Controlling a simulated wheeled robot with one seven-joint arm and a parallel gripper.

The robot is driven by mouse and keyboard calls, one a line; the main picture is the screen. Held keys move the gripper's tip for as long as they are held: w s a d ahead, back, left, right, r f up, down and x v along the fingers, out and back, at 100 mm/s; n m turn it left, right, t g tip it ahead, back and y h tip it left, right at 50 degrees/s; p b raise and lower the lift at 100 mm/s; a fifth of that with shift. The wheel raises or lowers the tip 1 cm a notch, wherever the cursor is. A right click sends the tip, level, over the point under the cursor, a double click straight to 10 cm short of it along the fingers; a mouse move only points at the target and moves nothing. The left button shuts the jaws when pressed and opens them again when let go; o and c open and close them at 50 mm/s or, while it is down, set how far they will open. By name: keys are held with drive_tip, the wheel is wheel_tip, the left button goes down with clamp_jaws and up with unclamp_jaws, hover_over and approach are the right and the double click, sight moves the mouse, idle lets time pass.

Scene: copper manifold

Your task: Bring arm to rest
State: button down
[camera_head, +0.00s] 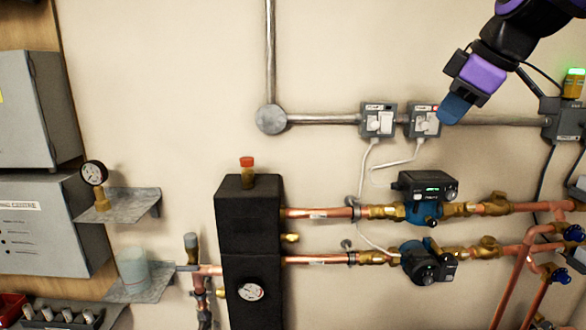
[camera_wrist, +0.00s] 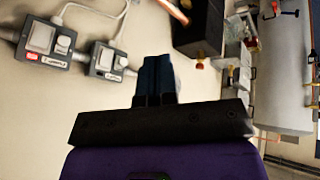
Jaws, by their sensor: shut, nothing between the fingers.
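My gripper (camera_head: 453,109) is at the upper right of the head view, with its blue fingertips in front of the right edge of the right switched socket (camera_head: 424,121). I cannot tell whether they touch it. In the wrist view my gripper (camera_wrist: 154,75) points up the picture, its blue fingers together and nothing between them. The left switched socket (camera_head: 379,120) is just beside the right one. Both sockets also show at the upper left of the wrist view. My purple and black arm comes in from the top right.
Below are two pumps (camera_head: 425,197) on copper pipes (camera_head: 322,213) and a black manifold block (camera_head: 248,230). White cables hang from the sockets. A control box with a green-lit beacon (camera_head: 574,83) is right of the gripper. Shelves with a gauge (camera_head: 93,173) stand left.

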drive_tip(key=s+d+f+m+h, duration=0.1)
drive_tip(key=s+f+m, duration=0.4)
drive_tip(key=s, duration=0.4)
drive_tip(key=s+d+f+m+h, duration=0.2)
drive_tip(key=s+f+m, duration=0.4)
drive_tip(key=s, duration=0.3)
drive_tip(key=shift+s+d+f, duration=0.2)
drive_tip(key=shift+d+f, duration=0.1)
drive_tip(key=shift+f, duration=0.4)
